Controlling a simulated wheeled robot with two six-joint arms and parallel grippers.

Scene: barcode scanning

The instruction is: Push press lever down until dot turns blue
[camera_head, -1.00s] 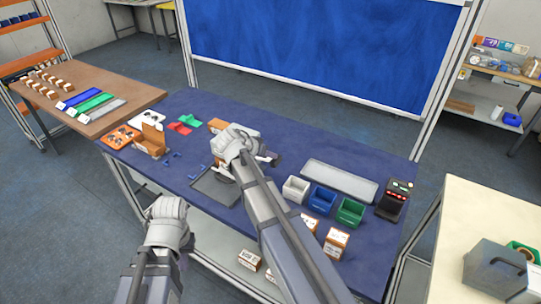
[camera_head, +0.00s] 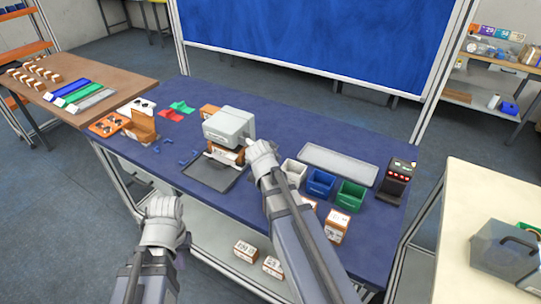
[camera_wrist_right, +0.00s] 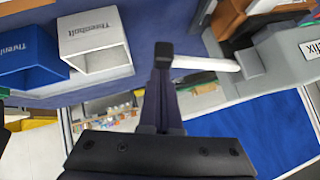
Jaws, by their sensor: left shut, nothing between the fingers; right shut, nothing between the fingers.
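The press (camera_head: 230,128) is a grey boxy machine with an orange-brown part under its head, on the blue table. In the right wrist view its grey body (camera_wrist_right: 275,68) is at the right, and a pale lever arm (camera_wrist_right: 207,63) reaches left from it toward a black end. My right gripper (camera_wrist_right: 160,95) is shut and empty, with its dark fingertips at that black end; I cannot tell whether they touch. In the head view my right arm's wrist (camera_head: 262,155) is just right of the press. My left gripper (camera_head: 162,207) is shut, off the table's front edge. I cannot make out the dot.
White (camera_head: 292,173), blue (camera_head: 320,183) and green (camera_head: 351,194) bins stand right of my right arm. A grey tray (camera_head: 338,165) lies behind them, and a black device (camera_head: 396,182) stands at the right end. A dark flat tray (camera_head: 208,172) lies before the press.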

